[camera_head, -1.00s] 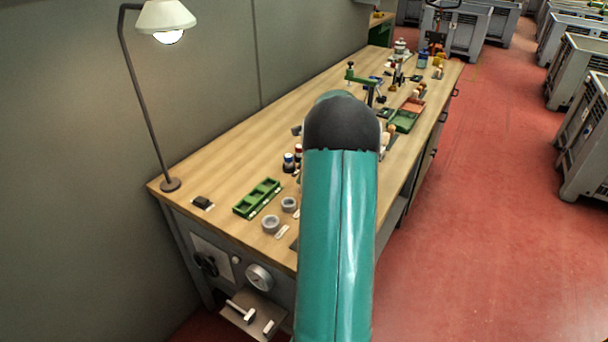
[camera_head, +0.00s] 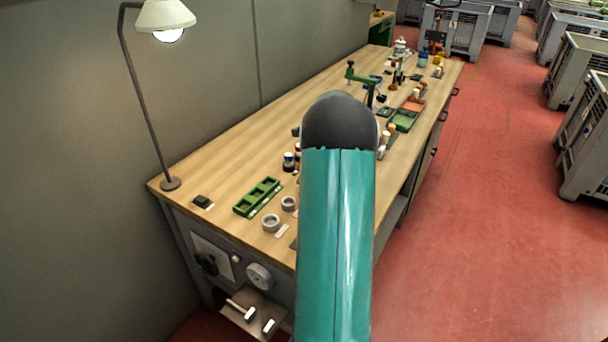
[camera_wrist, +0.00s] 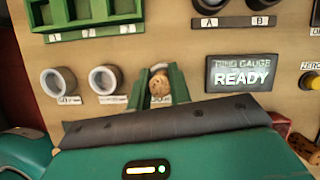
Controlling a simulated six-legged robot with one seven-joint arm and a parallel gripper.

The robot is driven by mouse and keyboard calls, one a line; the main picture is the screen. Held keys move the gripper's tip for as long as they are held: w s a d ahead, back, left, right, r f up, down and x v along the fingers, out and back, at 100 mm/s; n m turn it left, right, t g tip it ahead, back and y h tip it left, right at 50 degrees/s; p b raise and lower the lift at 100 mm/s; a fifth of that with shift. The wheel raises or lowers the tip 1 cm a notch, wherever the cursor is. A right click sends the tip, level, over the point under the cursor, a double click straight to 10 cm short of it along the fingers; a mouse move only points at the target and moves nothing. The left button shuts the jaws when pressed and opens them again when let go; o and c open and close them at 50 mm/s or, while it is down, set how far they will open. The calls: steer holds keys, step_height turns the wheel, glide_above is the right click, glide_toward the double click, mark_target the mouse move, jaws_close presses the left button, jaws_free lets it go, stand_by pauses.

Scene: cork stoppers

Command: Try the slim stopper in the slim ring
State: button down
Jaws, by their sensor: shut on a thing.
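My gripper (camera_wrist: 160,88) has its two green fingers shut on a tan cork stopper (camera_wrist: 159,84), near the middle of the wrist view. The stopper is seen end-on, above a small white label. Two grey rings stand to its left: a wider-looking left ring (camera_wrist: 58,82) and a right ring (camera_wrist: 105,80). Both look empty. They also show on the bench in the head view, as the left ring (camera_head: 271,223) and the right ring (camera_head: 289,203). My arm hides the gripper in the head view.
A green compartment tray (camera_wrist: 88,15) lies beyond the rings. A display panel (camera_wrist: 242,75) reading "READY" is to the right, below dark holders marked A and B. A lamp base (camera_head: 170,184) stands at the bench's left corner. Bottles and bins are farther along the bench.

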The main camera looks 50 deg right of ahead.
steer(key=shift+f, duration=0.2)
steer(key=c, duration=1.2)
jaws_free()
steer(key=v, duration=1.3)
steer(key=shift+r, duration=0.35)
steer(key=shift+s, duration=0.1)
